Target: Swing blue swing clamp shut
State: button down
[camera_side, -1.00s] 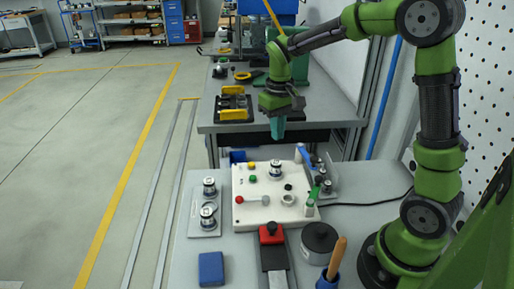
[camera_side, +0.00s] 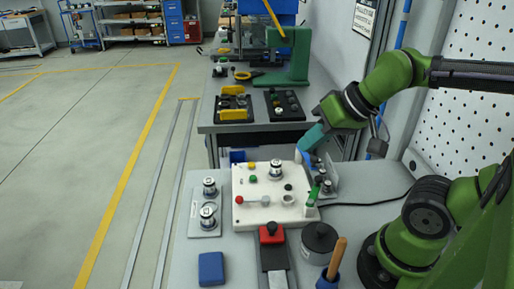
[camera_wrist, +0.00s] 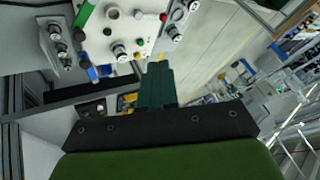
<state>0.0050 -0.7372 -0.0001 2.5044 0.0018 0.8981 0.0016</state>
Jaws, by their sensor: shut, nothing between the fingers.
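The blue swing clamp (camera_side: 304,157) is at the far right corner of the white fixture plate (camera_side: 246,213). Its blue arm also shows in the wrist view (camera_wrist: 88,68), at the plate's edge and pointing away from the plate's middle. My gripper (camera_side: 308,144) has teal fingers, shut and empty, tilted down and left just above and behind the blue clamp. In the wrist view the fingers (camera_wrist: 157,72) point toward the plate, with the blue clamp to their left. I cannot tell whether they touch it; the fingers partly cover that corner in the side view.
A green handle (camera_side: 314,195) stands at the plate's right edge and a red-knobbed bar (camera_side: 252,200) lies on its left. A metal bracket with dark-topped parts (camera_side: 328,178) stands right of the plate. The rear bench (camera_side: 215,121) holds black trays. Floor at left is clear.

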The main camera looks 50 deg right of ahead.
jog(key=shift+r, duration=0.25)
